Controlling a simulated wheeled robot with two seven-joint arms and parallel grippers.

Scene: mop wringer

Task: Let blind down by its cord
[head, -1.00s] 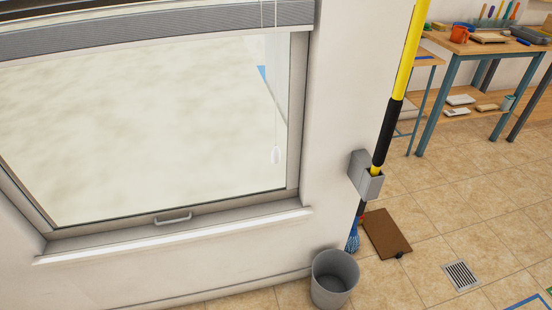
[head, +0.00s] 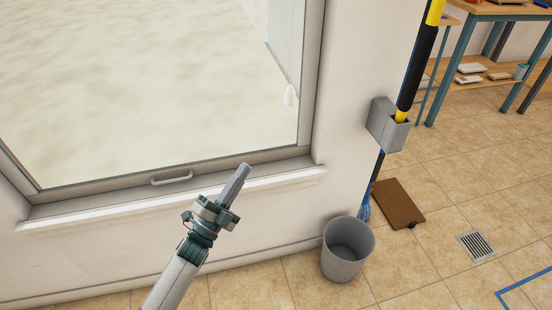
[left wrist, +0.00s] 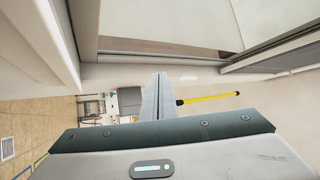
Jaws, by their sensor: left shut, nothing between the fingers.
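The cord's white pull (head: 291,95) hangs in front of the right part of the window pane; the thin cord above it is hard to make out. The blind is above the head view and does not show now. My left gripper (head: 244,170) is shut and empty, in front of the window sill, below and left of the pull and clearly apart from it. Its closed fingers also show in the left wrist view (left wrist: 155,98). My right gripper is not in view.
The window frame has a handle (head: 172,177) at its bottom, above the sill (head: 110,206). A grey wall holder (head: 386,124) carries a yellow and black pole (head: 417,65). A grey bucket (head: 346,248) and a brown board (head: 398,203) are on the floor.

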